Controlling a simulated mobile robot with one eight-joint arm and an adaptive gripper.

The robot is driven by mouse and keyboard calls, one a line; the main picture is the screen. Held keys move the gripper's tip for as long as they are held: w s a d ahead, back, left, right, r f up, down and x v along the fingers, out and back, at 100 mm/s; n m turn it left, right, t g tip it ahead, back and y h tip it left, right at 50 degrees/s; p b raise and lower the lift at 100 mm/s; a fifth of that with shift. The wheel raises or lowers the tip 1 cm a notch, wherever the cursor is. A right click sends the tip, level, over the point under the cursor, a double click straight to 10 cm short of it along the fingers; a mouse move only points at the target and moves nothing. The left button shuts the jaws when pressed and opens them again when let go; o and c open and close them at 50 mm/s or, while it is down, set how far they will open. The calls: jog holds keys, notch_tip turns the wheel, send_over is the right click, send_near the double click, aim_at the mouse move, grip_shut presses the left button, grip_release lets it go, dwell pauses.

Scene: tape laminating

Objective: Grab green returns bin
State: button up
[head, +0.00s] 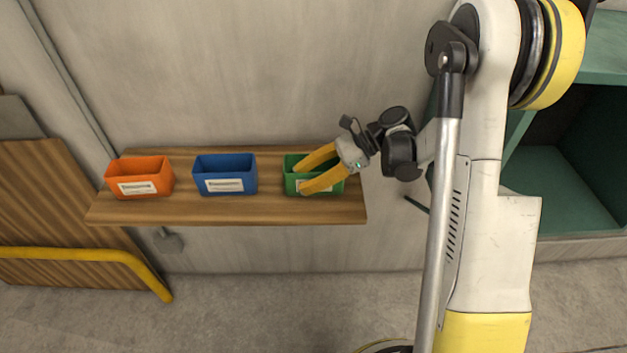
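The green bin (292,178) stands at the right end of a wooden wall shelf (240,210). It has a white label on its front, partly covered by a finger. My gripper (300,181) comes in from the right, its two yellow fingers spread apart. One finger lies over the bin's opening and the other passes across its front by the label. I cannot tell whether either finger touches the bin. The gripper hides part of the bin's right side and interior.
A blue bin (225,174) and an orange bin (139,177), both labelled, stand to the left on the same shelf. A green cabinet (560,190) is at the right behind my arm. A yellow rail (90,255) and wooden panels are at the left.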

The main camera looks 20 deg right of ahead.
jog(key=shift+a+f, duration=0.2)
jog(key=shift+a, duration=0.15)
grip_shut()
jog(key=shift+r, duration=0.1)
